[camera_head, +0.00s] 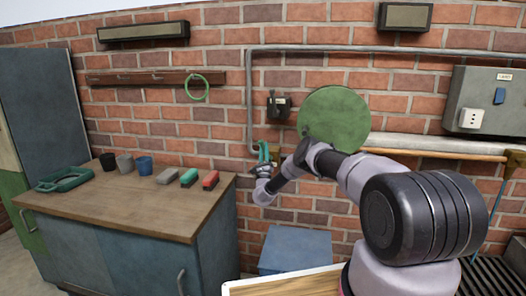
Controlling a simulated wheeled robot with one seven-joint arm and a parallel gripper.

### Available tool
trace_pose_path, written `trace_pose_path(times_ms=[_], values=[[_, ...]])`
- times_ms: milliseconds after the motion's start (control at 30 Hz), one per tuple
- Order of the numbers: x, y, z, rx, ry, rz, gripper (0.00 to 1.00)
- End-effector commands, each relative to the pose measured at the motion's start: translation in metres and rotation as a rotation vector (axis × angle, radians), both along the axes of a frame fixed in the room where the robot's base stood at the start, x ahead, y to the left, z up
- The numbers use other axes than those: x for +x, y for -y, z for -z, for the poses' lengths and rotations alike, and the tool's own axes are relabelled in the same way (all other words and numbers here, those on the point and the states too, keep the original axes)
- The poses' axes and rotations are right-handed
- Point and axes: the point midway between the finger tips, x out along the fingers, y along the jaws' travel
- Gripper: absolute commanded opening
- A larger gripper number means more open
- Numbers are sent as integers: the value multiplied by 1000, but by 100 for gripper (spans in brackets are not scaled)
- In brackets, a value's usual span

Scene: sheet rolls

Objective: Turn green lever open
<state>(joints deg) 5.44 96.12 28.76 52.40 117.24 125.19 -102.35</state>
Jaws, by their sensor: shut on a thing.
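The green lever (263,151) is a small green handle on a brass-coloured fitting, on the grey pipe against the brick wall. It stands roughly upright, to the right of the workbench. My gripper (264,165) is at the lever and shut on it. The fingers are small and dark in this view, so the exact grip is hard to make out. My wrist hides part of the fitting below.
A wooden-topped workbench (130,205) stands at left with cups, blocks and a green tray. A large green disc (334,119) hangs on the wall behind my arm. A blue box (295,247) stands below my gripper. A grey electrical box (485,100) is at right.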

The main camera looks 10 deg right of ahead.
Motion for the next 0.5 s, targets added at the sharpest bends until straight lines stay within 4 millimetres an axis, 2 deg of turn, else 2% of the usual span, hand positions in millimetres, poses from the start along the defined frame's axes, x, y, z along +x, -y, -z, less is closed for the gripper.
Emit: trace_pose_path(times_ms=[433, 467, 500], values=[[-1, 1, 1, 9, 3, 1, 0], [-1, 1, 1, 9, 2, 0, 26], [-1, 1, 1, 9, 2, 0, 41]])
